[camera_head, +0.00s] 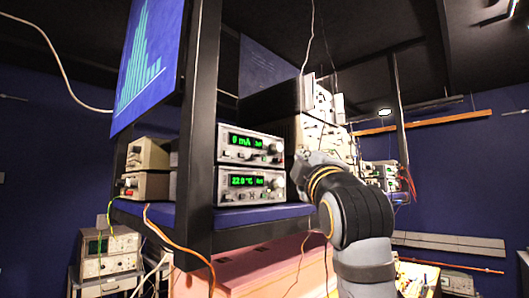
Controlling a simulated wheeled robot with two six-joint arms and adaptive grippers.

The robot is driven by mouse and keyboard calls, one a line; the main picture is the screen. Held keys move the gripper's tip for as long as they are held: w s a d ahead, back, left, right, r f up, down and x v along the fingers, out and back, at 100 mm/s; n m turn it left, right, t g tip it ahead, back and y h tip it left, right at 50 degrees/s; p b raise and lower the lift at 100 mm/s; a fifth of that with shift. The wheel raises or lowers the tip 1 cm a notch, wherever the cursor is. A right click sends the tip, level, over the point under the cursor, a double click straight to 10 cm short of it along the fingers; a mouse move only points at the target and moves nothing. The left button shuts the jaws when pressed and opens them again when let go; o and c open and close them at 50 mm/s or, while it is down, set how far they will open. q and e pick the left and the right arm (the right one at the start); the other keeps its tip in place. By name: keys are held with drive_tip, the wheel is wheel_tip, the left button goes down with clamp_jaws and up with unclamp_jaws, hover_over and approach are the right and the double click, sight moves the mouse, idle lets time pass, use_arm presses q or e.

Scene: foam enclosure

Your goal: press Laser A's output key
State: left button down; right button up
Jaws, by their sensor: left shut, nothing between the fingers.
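Two stacked instrument units with green displays sit on the shelf in the middle of the camera_head view. The upper unit (234,156) reads 0 mA and the lower unit (230,197) reads about 22.0 °C. I cannot read a Laser A label or single out the output key at this size. My right gripper is not in view.
A dark upright post (199,130) stands just left of the units. The blue shelf (262,214) runs below them. Beige instruments (146,185) stand left of the post, and more equipment (322,132) is behind my arm. Loose orange cables hang in front.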

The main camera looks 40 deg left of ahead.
sight(264, 159)
use_arm(q)
drive_tip(key=a+p, duration=0.4)
drive_tip(key=a, duration=0.3)
drive_tip(key=shift+s+r+p, duration=0.15)
drive_tip(key=shift+p, duration=0.25)
idle(0.9)
drive_tip(key=shift+a, duration=0.1)
drive_tip(key=shift+a, duration=0.35)
